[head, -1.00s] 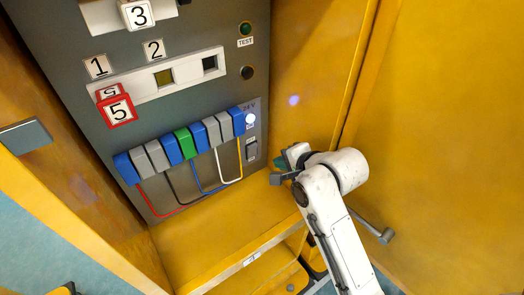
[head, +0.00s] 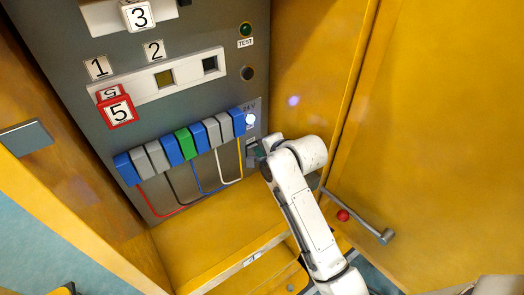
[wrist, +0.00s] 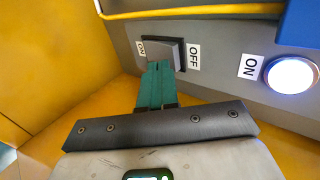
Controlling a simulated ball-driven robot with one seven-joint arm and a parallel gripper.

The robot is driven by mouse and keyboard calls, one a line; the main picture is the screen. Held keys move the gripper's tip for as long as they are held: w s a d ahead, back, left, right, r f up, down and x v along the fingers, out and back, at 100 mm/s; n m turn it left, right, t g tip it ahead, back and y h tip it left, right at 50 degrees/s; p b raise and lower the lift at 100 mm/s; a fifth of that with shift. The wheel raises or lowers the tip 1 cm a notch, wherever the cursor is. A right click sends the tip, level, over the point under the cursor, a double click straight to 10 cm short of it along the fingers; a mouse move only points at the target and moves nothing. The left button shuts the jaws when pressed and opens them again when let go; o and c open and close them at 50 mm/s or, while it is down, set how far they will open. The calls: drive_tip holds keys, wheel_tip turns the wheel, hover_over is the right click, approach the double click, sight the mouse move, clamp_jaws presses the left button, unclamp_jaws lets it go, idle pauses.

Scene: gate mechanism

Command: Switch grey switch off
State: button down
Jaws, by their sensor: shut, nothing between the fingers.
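The grey switch (wrist: 163,50) sits on the grey panel in the wrist view, with an ON label (wrist: 141,48) on its left and an OFF label (wrist: 194,56) on its right. In the head view my gripper and arm partly cover it. My gripper (wrist: 157,66) is shut and empty, its teal fingers together. The fingertips are right at the switch's near edge, overlapping it in the picture; I cannot tell whether they touch. In the head view my gripper (head: 258,154) is at the panel's lower right corner.
A lamp (wrist: 292,75) beside an ON label glows white, to the right of the switch. A row of coloured connectors (head: 185,146) with wires lies to the left in the head view. Yellow cabinet walls (head: 310,70) close in on the right; a metal handle (head: 360,217) sticks out there.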

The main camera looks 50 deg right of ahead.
drive_tip(key=shift+w+r+g+p, duration=0.1)
drive_tip(key=shift+w+g+p, duration=0.2)
drive_tip(key=shift+p, duration=0.65)
drive_tip(key=shift+r, duration=0.1)
drive_tip(key=shift+r+p, duration=0.75)
drive_tip(key=shift+p, duration=0.2)
drive_tip(key=shift+s+d, duration=0.1)
